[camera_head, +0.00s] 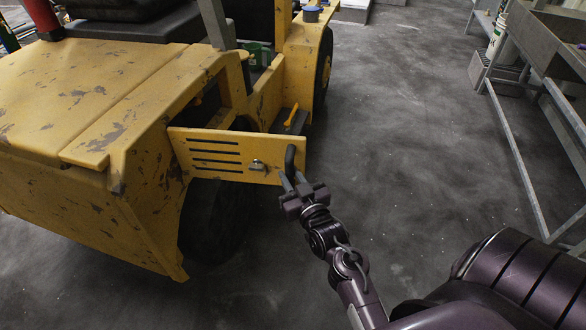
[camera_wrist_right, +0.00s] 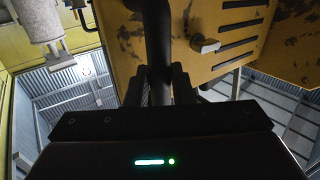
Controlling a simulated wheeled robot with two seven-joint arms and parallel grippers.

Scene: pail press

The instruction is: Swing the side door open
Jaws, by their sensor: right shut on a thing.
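The side door (camera_head: 225,155) is a yellow slotted panel on the worn yellow vehicle (camera_head: 90,110). It stands out at an angle from the body, with a dark gap and a wheel showing behind it. A black bar handle (camera_head: 290,160) sits at its right end, with a small latch (camera_head: 257,165) left of it. My right gripper (camera_head: 293,183) is shut on the handle's lower part. In the right wrist view the handle (camera_wrist_right: 157,40) runs down between the fingers (camera_wrist_right: 158,85), and the door (camera_wrist_right: 210,45) fills the upper right. My left gripper is not in view.
The dark floor (camera_head: 400,120) right of the vehicle is open. A grey metal bench (camera_head: 515,150) stands along the right side, with a white bucket (camera_head: 497,35) near it. The vehicle's front wheel (camera_head: 215,215) lies below and behind the door.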

